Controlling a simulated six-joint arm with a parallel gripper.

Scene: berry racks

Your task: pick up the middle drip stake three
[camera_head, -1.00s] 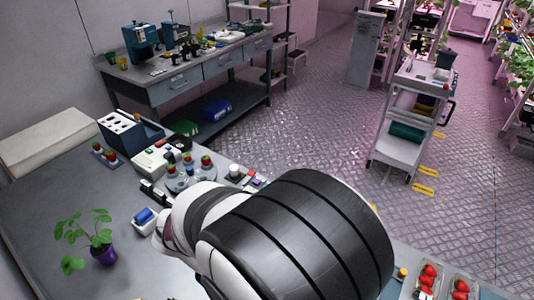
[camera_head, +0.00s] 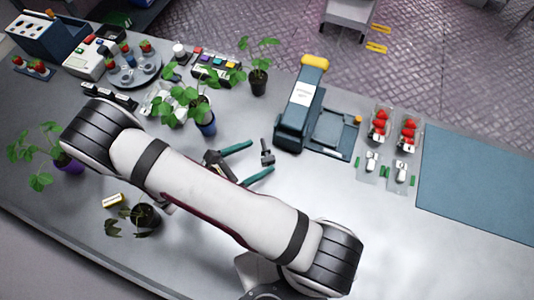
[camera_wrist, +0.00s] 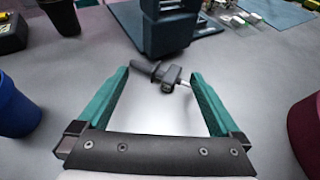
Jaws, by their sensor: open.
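A small dark drip stake (camera_head: 267,153) lies on the grey table in the head view, left of the blue machine. I see no number on it. In the wrist view the black stake (camera_wrist: 167,75), with a short pale piece at its right end, lies just ahead, roughly between the tips of my fingers. My gripper (camera_head: 261,157) has two green fingers spread wide and nothing held between them. In the wrist view my gripper (camera_wrist: 159,78) has one fingertip on each side of the stake. I cannot tell the exact height above the table.
The blue machine (camera_head: 298,115) stands just beyond the stake. Potted plants (camera_head: 203,120) stand at the left, and a purple pot (camera_head: 70,163) and a dark pot (camera_head: 146,216) stand nearer. Strawberry trays (camera_head: 380,130) and a blue mat (camera_head: 478,185) are at the right. Bare table lies in front.

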